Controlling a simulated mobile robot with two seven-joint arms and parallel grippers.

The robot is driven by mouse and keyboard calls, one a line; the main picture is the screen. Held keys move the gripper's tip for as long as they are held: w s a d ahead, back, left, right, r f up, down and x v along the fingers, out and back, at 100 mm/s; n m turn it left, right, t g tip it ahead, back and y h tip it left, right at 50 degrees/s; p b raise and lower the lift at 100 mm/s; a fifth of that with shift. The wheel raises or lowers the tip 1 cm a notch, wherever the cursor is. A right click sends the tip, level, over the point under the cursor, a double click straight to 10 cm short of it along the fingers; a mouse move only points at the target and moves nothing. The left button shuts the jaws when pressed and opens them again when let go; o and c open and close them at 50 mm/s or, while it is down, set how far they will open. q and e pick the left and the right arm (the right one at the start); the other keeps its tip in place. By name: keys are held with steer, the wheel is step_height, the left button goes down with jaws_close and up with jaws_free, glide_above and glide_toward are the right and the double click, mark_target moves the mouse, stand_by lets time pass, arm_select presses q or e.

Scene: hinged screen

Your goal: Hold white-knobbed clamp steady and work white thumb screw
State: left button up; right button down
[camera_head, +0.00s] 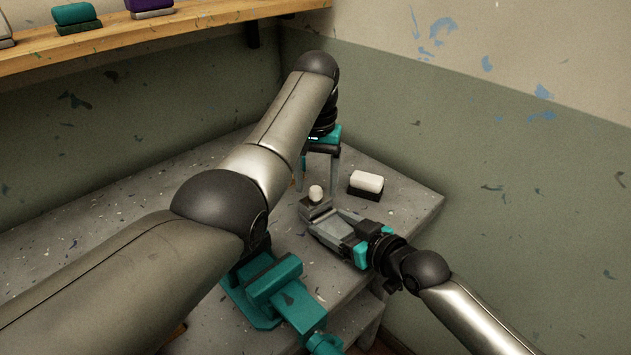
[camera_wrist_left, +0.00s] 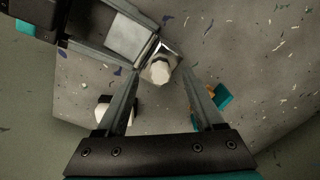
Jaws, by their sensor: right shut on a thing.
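The small grey clamp (camera_head: 312,209) stands near the far part of the bench, with its white thumb screw (camera_head: 315,192) on top. My right gripper (camera_head: 325,220) comes in from the right and is shut on the clamp. My left gripper (camera_head: 317,182) points down over the clamp, open, with its fingers apart on either side of the screw. In the left wrist view the white screw (camera_wrist_left: 160,70) lies between the left fingertips (camera_wrist_left: 160,76), with gaps visible on both sides. The right gripper's fingers reach in from the upper left there.
A white-topped black block (camera_head: 366,183) sits on the bench right of the clamp. A teal vise (camera_head: 270,285) is at the front edge, partly behind my left arm. A wooden shelf (camera_head: 150,38) runs along the back wall. Bare bench (camera_head: 400,205) lies at the right.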

arm_select(q)
step_height(320, 180, up, 12)
stand_by(0.7)
arm_select(e)
jaws_free()
stand_by(0.4)
steer(key=v, duration=1.2)
steer(key=shift+d, duration=0.1)
